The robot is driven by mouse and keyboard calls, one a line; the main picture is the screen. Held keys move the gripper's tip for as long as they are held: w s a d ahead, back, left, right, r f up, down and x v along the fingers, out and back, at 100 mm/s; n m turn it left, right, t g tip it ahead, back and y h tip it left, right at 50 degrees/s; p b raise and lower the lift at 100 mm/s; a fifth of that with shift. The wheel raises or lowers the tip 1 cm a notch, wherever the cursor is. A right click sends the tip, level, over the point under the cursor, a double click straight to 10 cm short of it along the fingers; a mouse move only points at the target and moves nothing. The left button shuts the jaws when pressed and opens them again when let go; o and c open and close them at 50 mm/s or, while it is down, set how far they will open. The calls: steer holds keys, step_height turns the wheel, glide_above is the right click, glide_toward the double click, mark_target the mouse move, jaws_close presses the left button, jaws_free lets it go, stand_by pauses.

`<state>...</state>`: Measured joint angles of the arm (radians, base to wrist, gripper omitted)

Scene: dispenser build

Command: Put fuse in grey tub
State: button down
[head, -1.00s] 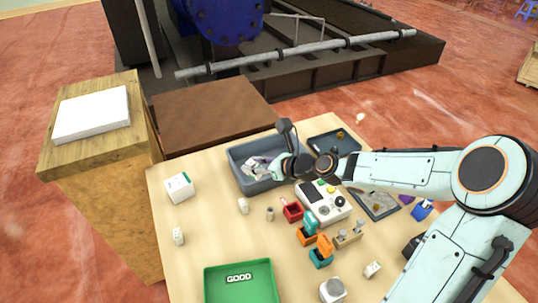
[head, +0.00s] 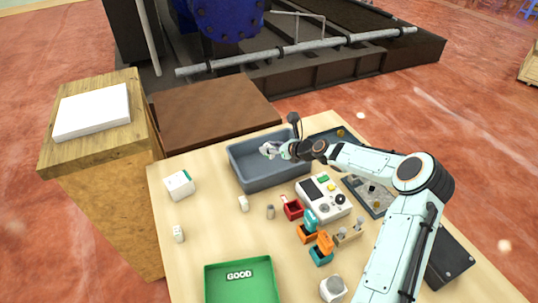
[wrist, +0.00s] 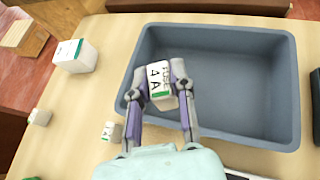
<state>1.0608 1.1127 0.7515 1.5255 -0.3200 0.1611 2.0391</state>
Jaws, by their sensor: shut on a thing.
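The grey tub (head: 240,171) stands at the back of the table, and its floor looks bare in the wrist view (wrist: 235,90). My gripper (wrist: 163,78) is shut on a white fuse (wrist: 160,84) with a green stripe and the marking "FUSE 4A". The fuse lies between the two purple-grey fingers. In the wrist view it overlaps the tub's interior close to one wall. In the head view my gripper (head: 272,150) is over the tub's far part. I cannot tell the exact height of the fuse above the tub floor.
A white box with a green mark (head: 179,185) and small white blocks (head: 243,203) stand left of and in front of the tub. A green tray marked GOOD (head: 238,285) is at the front. A white device (head: 323,197) and a dark tray (head: 325,140) are right of the tub.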

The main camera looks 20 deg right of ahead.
mark_target(269, 158)
steer(key=shift+w+f, duration=0.2)
steer(key=shift+f, duration=1.55)
steer(key=shift+f, duration=0.1)
steer(key=shift+f, duration=0.5)
steer(key=c, duration=1)
jaws_free()
